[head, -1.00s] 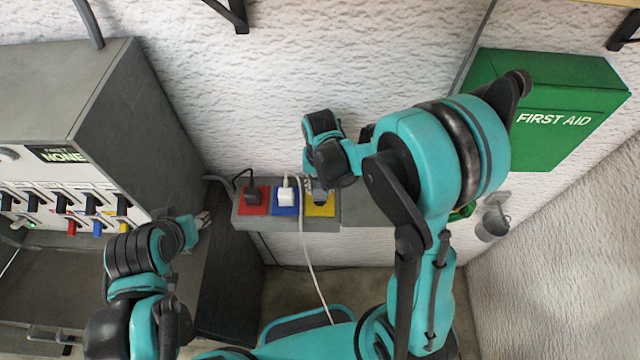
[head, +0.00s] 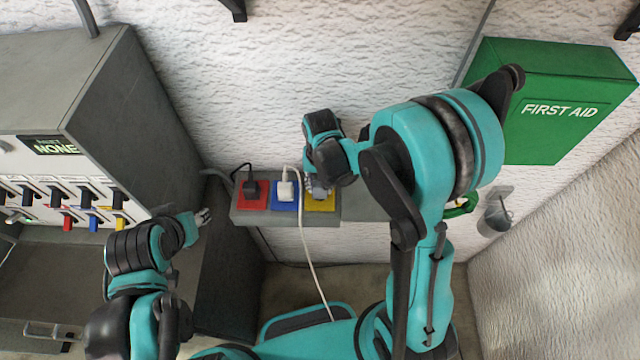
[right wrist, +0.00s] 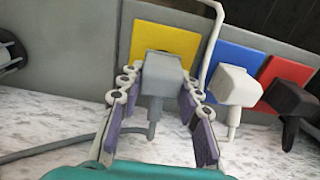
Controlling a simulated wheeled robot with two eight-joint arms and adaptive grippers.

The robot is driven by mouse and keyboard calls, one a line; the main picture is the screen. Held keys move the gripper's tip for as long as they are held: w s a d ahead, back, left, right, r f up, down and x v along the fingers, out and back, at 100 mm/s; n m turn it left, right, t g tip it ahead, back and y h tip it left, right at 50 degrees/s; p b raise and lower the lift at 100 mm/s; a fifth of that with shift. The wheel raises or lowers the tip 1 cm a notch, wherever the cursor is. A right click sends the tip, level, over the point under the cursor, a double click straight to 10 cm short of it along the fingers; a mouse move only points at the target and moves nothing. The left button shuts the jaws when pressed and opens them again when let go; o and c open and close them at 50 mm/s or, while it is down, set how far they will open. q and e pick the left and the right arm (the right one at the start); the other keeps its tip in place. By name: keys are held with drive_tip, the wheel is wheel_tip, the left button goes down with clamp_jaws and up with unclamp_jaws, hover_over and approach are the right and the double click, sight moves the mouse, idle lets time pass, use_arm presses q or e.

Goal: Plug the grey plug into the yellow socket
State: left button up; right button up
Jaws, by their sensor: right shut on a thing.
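The grey plug (right wrist: 167,72) is between the fingers of my right gripper (right wrist: 160,84), which is shut on it. In the right wrist view the plug stands in front of the yellow socket (right wrist: 180,42) and looks to be at its face. I cannot tell how deep it sits. A grey cord runs from the plug to the left. In the head view my right gripper (head: 318,188) covers most of the plug, and the yellow socket (head: 322,206) shows below it. My left gripper (head: 203,216) is empty beside the grey cabinet, its finger opening too small to tell.
A white plug (head: 286,189) sits at the blue socket (head: 285,207), close beside my right gripper, with a white cord hanging down. A black plug (head: 251,189) sits at the red socket (head: 252,204). A grey switch cabinet (head: 130,110) stands left, a green first-aid box (head: 560,75) right.

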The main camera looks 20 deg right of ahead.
drive_tip(key=shift+b, duration=0.5)
idle(1.5)
drive_tip(key=shift+f+b, duration=0.6)
drive_tip(key=shift+f, duration=0.05)
drive_tip(key=o, duration=1.2)
drive_tip(key=shift+c, duration=0.2)
drive_tip(key=shift+r, duration=0.1)
wheel_tip(320, 180, up, 12)
